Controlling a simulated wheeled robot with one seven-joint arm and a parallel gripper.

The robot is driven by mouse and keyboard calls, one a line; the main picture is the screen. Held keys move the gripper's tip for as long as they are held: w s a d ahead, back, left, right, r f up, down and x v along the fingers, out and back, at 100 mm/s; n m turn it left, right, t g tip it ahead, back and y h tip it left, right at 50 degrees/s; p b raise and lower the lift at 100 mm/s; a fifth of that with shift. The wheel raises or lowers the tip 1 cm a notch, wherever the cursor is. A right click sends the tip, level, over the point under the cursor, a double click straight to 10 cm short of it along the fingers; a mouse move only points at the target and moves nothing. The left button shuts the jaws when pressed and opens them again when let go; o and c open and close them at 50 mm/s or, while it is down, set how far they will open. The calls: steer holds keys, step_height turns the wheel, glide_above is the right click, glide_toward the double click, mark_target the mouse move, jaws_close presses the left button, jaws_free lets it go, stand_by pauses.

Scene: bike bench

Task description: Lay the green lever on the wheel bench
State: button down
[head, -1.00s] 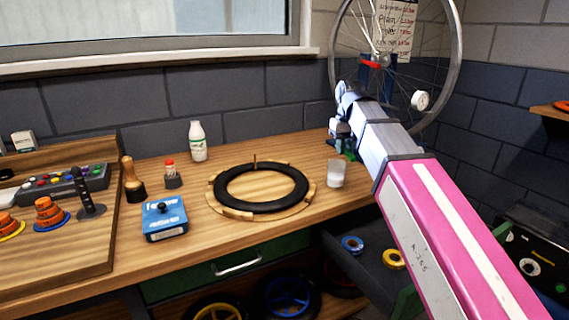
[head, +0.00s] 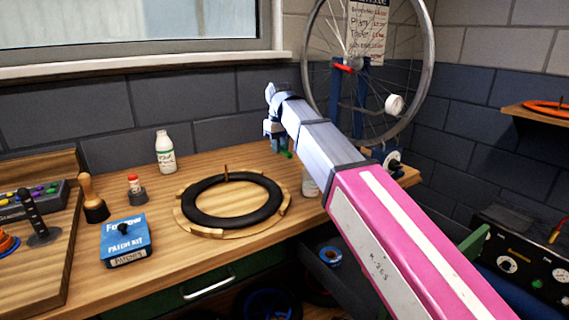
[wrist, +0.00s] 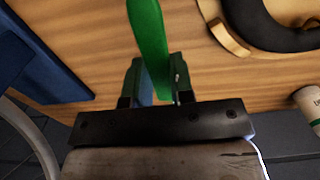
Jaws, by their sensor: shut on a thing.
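The green lever (wrist: 149,40) is a long, flat green piece in the wrist view, pointing away from my gripper (wrist: 156,82). My gripper is shut on its near end. In the head view my gripper (head: 277,140) is over the back right of the wooden wheel bench (head: 150,187), with only a bit of green (head: 286,154) showing below it. The bench's wood (wrist: 92,25) lies under the lever in the wrist view. I cannot tell whether the lever touches it.
A black tyre on a wooden ring (head: 188,226) lies left of my gripper. A white bottle (head: 165,152), a blue patch kit box (head: 124,240) and a partly hidden white cup (head: 310,184) stand around it. A spoked wheel (head: 424,70) on a blue stand (head: 336,88) is behind right.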

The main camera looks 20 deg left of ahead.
glide_above(289, 167)
steer(key=f, duration=0.3)
steer(key=shift+w+f, duration=0.2)
steer(key=shift+f, duration=2.1)
steer(key=shift+f, duration=0.1)
steer(key=c, duration=1)
jaws_free()
step_height(289, 167, up, 12)
